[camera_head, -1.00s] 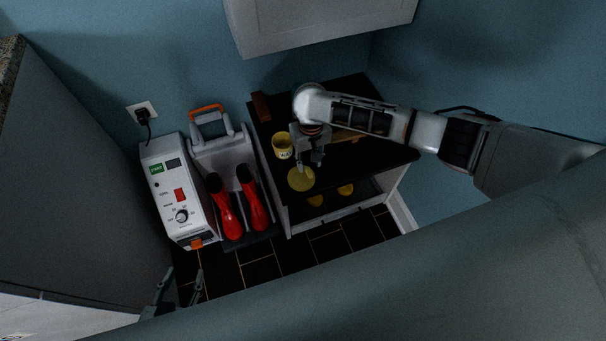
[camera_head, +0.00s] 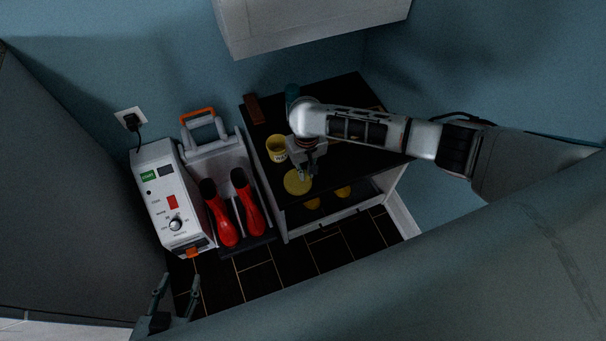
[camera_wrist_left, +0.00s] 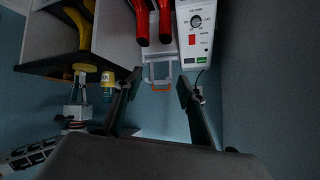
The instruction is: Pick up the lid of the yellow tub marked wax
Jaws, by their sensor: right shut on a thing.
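The yellow tub (camera_head: 277,150) stands open at the left side of the dark bench top, with dark lettering on its side too small to read surely. Its round yellow lid (camera_head: 295,184) is apart from it, at the bench's front edge. My right gripper (camera_head: 307,175) is shut on the lid's rim. My left gripper (camera_head: 181,278) is open and empty, low over the floor at the left; its spread fingers also show in the left wrist view (camera_wrist_left: 158,85). The tub (camera_wrist_left: 108,78) and right gripper (camera_wrist_left: 80,90) show small and inverted there.
Red boots (camera_head: 221,215) stand on a grey tray left of the bench (camera_head: 343,97). A white control box (camera_head: 170,200) stands further left. A brown block (camera_head: 254,108) and a teal item (camera_head: 292,93) are at the bench's back. Yellow things (camera_head: 342,192) lie on the shelf below.

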